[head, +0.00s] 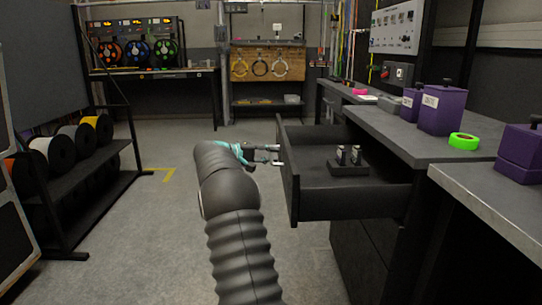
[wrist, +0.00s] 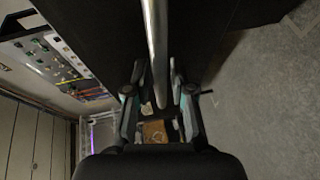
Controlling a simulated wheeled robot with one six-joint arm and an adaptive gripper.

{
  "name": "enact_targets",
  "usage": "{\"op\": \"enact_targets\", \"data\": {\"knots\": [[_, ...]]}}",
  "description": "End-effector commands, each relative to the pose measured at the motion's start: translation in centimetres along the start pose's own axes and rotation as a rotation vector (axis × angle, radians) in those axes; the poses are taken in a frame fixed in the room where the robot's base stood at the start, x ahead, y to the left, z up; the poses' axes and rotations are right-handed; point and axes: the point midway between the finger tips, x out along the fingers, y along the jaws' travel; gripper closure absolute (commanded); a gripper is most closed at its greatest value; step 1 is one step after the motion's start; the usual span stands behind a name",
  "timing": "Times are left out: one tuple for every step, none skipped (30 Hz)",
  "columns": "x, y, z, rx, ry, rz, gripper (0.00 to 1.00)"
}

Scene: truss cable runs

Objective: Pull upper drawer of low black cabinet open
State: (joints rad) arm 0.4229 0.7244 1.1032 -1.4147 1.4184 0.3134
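The low black cabinet (head: 358,252) stands at the right under a grey top. Its upper drawer (head: 345,206) is pulled far out to the left, with its inside in view. The drawer's front panel (head: 290,180) faces left. A pale handle (head: 281,155) is on it, and in the wrist view the handle is a silver bar (wrist: 156,45). My gripper (head: 270,154) is at the handle. In the wrist view its fingers (wrist: 156,75) lie on either side of the bar. I cannot tell whether they press on it.
A small dark block with metal pieces (head: 348,160) sits in the drawer. Purple boxes (head: 441,108) and a green tape roll (head: 463,141) are on the worktops. A spool rack (head: 75,160) stands at the left. The floor between is clear.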

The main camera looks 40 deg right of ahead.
Motion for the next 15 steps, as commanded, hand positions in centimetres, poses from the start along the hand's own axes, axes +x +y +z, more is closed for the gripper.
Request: {"op": "enact_targets", "data": {"knots": [[0.0,0.0,0.0,0.000,0.000,0.000,0.63],[0.0,0.0,0.0,0.000,-0.001,0.000,0.63],[0.0,0.0,0.0,0.000,-0.001,0.000,0.63],[0.0,0.0,0.0,0.000,-0.001,0.000,0.63],[0.0,0.0,0.0,0.000,-0.001,0.000,0.63],[-0.1,0.0,0.0,0.000,-0.001,0.000,0.63],[-0.1,0.0,0.0,0.000,-0.001,-0.001,0.63],[-0.1,0.0,0.0,-0.001,-0.001,-0.001,0.63],[-0.1,0.0,0.0,-0.001,-0.001,-0.001,0.63],[-0.2,0.0,0.0,-0.001,-0.001,-0.001,0.63],[-0.3,0.0,0.0,-0.001,-0.001,-0.001,0.63],[-0.6,0.0,0.0,-0.001,-0.001,-0.001,0.63],[-0.8,0.0,0.0,-0.001,-0.001,-0.001,0.63],[-1.1,0.0,0.0,-0.001,0.000,-0.001,0.63],[-1.7,-0.1,0.0,-0.001,0.001,-0.001,0.63]]}}
